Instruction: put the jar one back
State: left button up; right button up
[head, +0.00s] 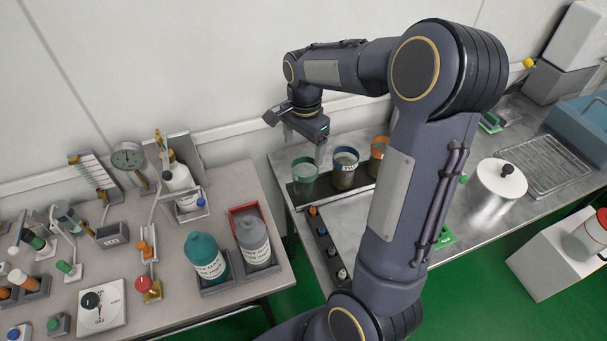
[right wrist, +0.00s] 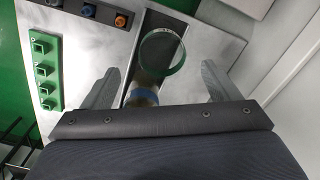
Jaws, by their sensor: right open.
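Three glass jars stand in a row on a dark strip at the back of the metal bench: a green-tinted jar (head: 305,173) at the left end, a jar with dark contents and a pale label (head: 344,168) in the middle, and an orange jar (head: 378,154), partly hidden by my arm. I cannot tell which is numbered one. My right gripper (head: 304,146) is open, fingers pointing down, just above the green jar. In the right wrist view, the green jar's round rim (right wrist: 163,52) lies between the spread fingers (right wrist: 160,72), apart from both. My left gripper is not in view.
A dark rack (head: 327,245) with small coloured knobs runs along the bench's left edge. A lidded steel pot (head: 502,180) and a wire rack (head: 555,163) stand to the right. Two bottles, one teal (head: 205,257) and one grey (head: 253,236), stand on the left table.

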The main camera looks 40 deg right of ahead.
jog(key=s+a+r+n+t+y, duration=0.1)
jog(key=s+a+r+n+t, duration=0.1)
jog(key=s+a+n, duration=0.5)
jog(key=s+a+r+n+t+y, duration=0.2)
jog(key=s+a+n, duration=0.6)
jog(key=s, duration=0.4)
jog(key=shift+s+a+r+t+y, duration=0.15)
jog(key=shift+s+r+t+y, duration=0.2)
jog(key=shift+r+t, duration=0.25)
jog(key=shift+f, duration=0.1)
